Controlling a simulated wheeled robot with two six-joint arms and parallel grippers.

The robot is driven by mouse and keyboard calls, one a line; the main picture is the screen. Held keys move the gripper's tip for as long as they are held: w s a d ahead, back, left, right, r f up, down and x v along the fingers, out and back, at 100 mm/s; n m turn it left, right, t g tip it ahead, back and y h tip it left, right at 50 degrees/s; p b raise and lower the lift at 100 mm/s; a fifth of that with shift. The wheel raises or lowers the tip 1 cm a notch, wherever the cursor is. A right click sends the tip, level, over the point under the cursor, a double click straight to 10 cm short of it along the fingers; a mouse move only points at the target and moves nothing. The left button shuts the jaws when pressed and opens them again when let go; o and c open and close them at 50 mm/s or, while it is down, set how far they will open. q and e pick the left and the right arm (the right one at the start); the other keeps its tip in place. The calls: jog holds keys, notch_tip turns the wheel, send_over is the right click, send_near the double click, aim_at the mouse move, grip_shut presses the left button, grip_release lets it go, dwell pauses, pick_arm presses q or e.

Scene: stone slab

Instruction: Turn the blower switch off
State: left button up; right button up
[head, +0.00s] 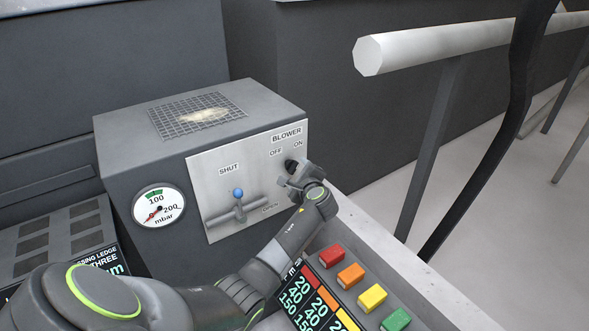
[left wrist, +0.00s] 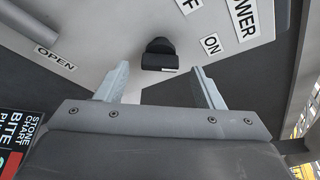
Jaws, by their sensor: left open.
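The blower switch (head: 291,164) is a small black knob on the light panel (head: 225,170) of a grey box, below the BLOWER label with OFF and ON marks. In the left wrist view the switch (left wrist: 160,52) stands out from the panel, centred ahead of my fingers. I cannot tell which mark it points to. My left gripper (head: 294,182) is at the panel just below the switch, and partly covers it in the head view. In the left wrist view the left gripper (left wrist: 160,84) is open, its fingers apart on either side with nothing between them. My right gripper is not in view.
A blue-tipped lever (head: 238,194) between SHUT and OPEN sits left of the switch. Coloured blocks (head: 371,297) lie on the ledge at front right. A white rail (head: 440,45) runs at upper right.

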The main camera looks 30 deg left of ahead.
aim_at(295, 170)
pick_arm(q)
jog(key=shift+x, duration=1.9)
